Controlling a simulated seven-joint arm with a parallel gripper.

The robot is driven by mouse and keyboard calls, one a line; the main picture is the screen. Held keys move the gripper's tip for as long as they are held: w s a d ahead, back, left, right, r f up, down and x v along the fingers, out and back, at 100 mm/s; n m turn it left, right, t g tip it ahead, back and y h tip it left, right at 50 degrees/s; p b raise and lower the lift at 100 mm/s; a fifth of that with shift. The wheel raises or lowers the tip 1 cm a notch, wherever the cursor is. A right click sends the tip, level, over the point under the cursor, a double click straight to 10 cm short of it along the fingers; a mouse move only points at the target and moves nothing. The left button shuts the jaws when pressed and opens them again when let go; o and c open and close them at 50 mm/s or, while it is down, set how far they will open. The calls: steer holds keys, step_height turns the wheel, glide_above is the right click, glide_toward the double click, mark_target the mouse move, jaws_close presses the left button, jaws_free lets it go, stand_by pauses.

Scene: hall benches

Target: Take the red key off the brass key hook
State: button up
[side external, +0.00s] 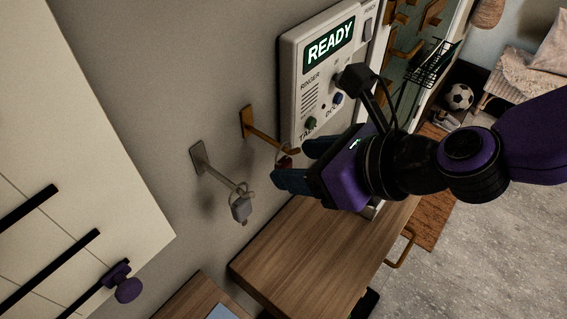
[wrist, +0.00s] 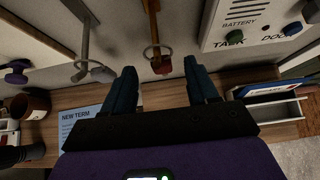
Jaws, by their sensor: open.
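The brass key hook (side external: 262,135) sticks out from the wall below the white panel; it also shows at the top of the wrist view (wrist: 152,22). A ring with the red key (wrist: 161,66) hangs on its end. In the side view the key is mostly hidden by my fingers. My gripper (wrist: 159,72) is open, with one finger on each side of the key in the wrist view. I cannot tell whether either finger touches it. In the side view my gripper (side external: 300,166) is at the hook's end.
A grey hook (side external: 215,171) with a grey key (side external: 240,208) is close by on the left. The white panel (side external: 293,60) with knobs is just above and right. A wooden bench top (side external: 300,240) lies below. A purple knob (side external: 127,288) sticks out at lower left.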

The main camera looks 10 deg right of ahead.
mark_target(285, 162)
steer(key=shift+x, duration=2.3)
steer(key=shift+r, duration=0.1)
steer(key=c, duration=1)
